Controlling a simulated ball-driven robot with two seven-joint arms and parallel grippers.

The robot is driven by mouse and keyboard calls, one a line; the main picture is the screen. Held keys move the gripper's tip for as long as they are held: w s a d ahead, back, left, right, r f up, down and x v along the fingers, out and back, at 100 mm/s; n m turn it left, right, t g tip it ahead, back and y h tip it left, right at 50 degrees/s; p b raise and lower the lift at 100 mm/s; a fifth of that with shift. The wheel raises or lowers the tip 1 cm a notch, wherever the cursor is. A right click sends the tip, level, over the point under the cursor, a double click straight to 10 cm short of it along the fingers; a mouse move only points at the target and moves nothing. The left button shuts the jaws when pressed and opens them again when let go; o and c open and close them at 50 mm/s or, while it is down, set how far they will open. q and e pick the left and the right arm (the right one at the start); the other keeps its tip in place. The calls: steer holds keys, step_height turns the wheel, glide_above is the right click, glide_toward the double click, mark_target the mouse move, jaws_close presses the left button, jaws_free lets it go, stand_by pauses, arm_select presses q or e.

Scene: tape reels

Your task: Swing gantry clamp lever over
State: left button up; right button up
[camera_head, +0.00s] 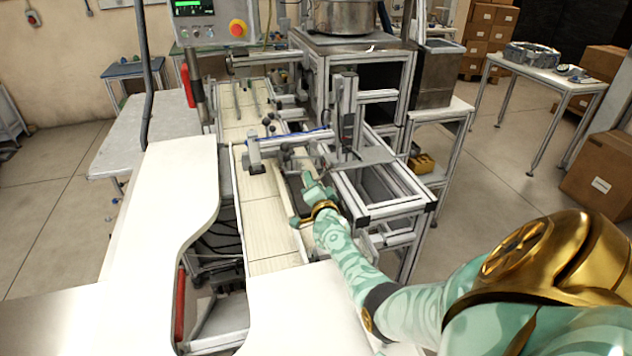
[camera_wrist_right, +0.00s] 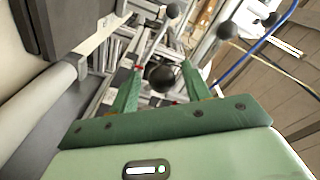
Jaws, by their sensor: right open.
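The gantry (camera_head: 268,143) is a grey crossbar spanning the belt in the middle of the head view, with small dark levers and knobs by it. In the right wrist view a dark ball knob (camera_wrist_right: 162,78) lies between the two green fingers of my right gripper (camera_wrist_right: 160,80). The fingers stand apart on either side of it; I cannot tell whether they touch it. Two more ball-ended rods show beyond, one with a dark knob (camera_wrist_right: 227,30). Which knob belongs to the clamp lever is unclear. In the head view my right gripper (camera_head: 308,180) reaches in beside the gantry. My left gripper is not in view.
An aluminium frame (camera_head: 385,205) stands close right of my right forearm. A blue cable (camera_wrist_right: 255,50) runs near the knobs in the wrist view. The white worktop (camera_head: 165,215) at the left is clear.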

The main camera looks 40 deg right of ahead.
steer(key=p+v, duration=0.2)
steer(key=v, duration=0.5)
steer(key=shift+s+d, duration=0.15)
steer(key=shift+d, duration=0.05)
